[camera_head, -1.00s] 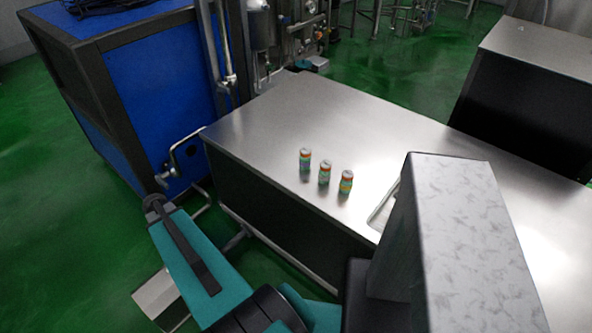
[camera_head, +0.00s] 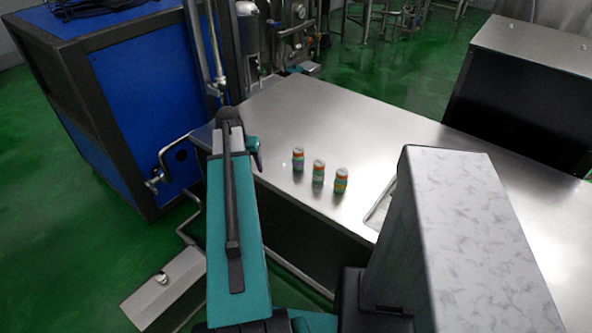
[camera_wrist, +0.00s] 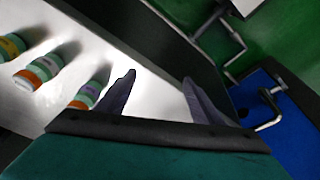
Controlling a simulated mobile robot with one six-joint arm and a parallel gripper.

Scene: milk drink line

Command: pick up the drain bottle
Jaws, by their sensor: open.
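Three small bottles with green, orange and white bands stand upright in a row on the steel table: a left bottle (camera_head: 298,159), a middle bottle (camera_head: 318,173) and a right bottle (camera_head: 341,181). I cannot tell which is the drain bottle. The wrist view shows a near bottle (camera_wrist: 88,95), a second bottle (camera_wrist: 38,72) and a third bottle (camera_wrist: 10,45) along its left side. My gripper (camera_wrist: 158,80) is open and empty. Its fingers are right of the near bottle and apart from it.
The steel tabletop (camera_head: 390,135) is mostly clear around the bottles. A recessed tray (camera_head: 379,208) lies to their right, partly hidden. A blue cabinet (camera_head: 145,85) with a bent pipe (camera_head: 170,160) stands left of the table. A black-sided steel counter (camera_head: 520,90) is at the back right.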

